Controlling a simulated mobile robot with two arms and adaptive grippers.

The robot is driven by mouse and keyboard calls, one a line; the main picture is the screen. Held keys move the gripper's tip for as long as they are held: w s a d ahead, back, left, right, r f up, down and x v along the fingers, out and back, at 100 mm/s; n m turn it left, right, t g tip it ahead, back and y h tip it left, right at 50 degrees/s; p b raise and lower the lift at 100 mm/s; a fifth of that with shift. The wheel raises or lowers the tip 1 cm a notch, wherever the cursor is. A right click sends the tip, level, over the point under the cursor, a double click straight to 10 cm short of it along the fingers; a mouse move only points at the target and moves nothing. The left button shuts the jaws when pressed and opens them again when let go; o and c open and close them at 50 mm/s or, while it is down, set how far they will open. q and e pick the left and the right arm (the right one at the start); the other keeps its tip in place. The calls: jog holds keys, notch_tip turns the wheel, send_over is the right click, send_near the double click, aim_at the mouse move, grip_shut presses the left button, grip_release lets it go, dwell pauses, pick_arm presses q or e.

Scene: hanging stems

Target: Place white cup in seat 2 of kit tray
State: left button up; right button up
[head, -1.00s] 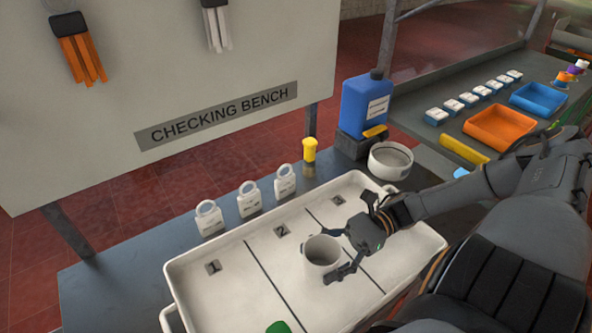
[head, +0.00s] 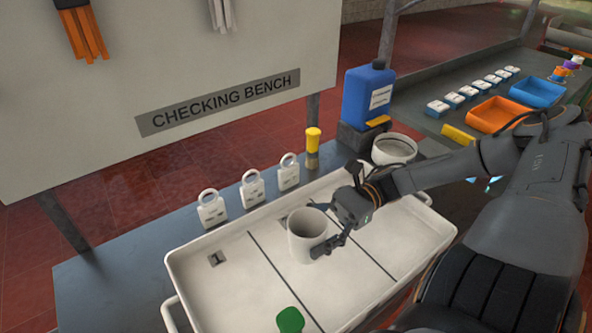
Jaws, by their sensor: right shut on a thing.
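The white cup (head: 303,246) is upright in my right gripper (head: 334,226), which is shut on its right side. The cup is over the middle compartment of the white kit tray (head: 200,285), towards its far part. The cup covers most of the number of that compartment, between the two dark divider lines. I cannot tell if its base touches the tray floor. Seat 1 (head: 217,259) is the left compartment and its number plate shows. My left gripper is not in view.
Several white padlock-shaped tags (head: 252,190) stand behind the tray. A yellow-capped jar (head: 313,142), a blue jug (head: 368,95) and a round white bowl (head: 394,150) are farther back. A green object (head: 290,320) is at the tray's near left.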

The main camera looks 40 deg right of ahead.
aim_at(292, 249)
jog(key=a+f+b, duration=0.1)
jog(key=w+a+f, duration=0.1)
jog(key=f, duration=0.1)
jog(key=shift+b, duration=0.35)
jog(key=f+b, duration=0.2)
jog(key=f, duration=0.1)
jog(key=shift+a, duration=0.2)
jog(key=shift+f, duration=0.15)
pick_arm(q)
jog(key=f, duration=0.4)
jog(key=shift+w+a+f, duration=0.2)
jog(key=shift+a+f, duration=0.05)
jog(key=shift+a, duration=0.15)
pick_arm(e)
jog(key=o, duration=1)
jog(key=shift+o, duration=0.2)
pick_arm(q)
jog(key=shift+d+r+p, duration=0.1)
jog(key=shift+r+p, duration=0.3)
jog(key=shift+p, duration=0.15)
pick_arm(e)
jog(key=d, duration=0.7)
jog(key=shift+s+d, duration=0.3)
jog(key=shift+s, duration=0.1)
